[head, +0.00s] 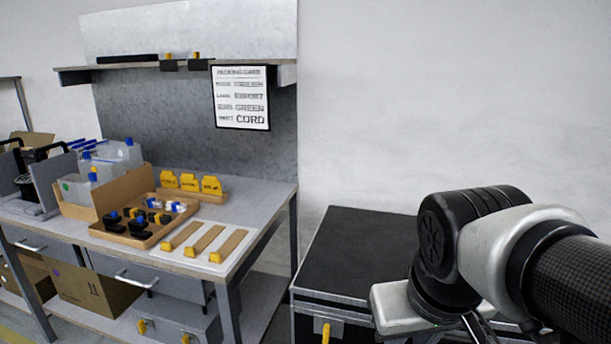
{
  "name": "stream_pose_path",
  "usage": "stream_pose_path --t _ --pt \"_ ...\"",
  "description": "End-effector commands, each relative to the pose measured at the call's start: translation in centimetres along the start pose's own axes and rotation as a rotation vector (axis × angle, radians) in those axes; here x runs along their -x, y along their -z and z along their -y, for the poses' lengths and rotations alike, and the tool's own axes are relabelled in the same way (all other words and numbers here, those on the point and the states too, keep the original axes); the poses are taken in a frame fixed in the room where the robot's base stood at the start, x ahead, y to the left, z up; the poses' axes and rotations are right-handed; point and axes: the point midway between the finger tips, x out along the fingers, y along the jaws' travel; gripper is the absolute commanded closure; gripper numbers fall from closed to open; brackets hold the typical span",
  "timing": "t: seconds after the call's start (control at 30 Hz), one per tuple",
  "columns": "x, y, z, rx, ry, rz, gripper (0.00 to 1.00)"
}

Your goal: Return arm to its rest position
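My arm (505,250) is folded at the lower right of the head view, in front of the black case. A black joint, a silver-white link and a dark textured tube show. A pale block and dark struts sit below the joint; I cannot make out any fingertips there. My gripper is not clearly visible, so whether it holds anything does not show.
A black case (350,252) stands behind my arm. At left a workbench (262,192) holds a brown tray (133,240) of small parts, yellow-tipped strips (203,238), yellow tags (190,182) and clear bins (118,155). A printed card (240,97) hangs above. The wall at right is bare.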

Motion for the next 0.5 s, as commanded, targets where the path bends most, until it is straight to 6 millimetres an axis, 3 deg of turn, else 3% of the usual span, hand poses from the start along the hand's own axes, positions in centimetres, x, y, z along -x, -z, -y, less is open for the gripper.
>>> stream_pose_path --t 0.2,0.23,0.5 --pt "2.8 -0.5 0.0 -0.106 0.034 -0.147 0.75" --pt "4.2 0.2 -0.1 -0.1 0.035 -0.138 0.75" --pt "9.9 2.4 -0.5 -0.096 0.034 -0.132 0.75"
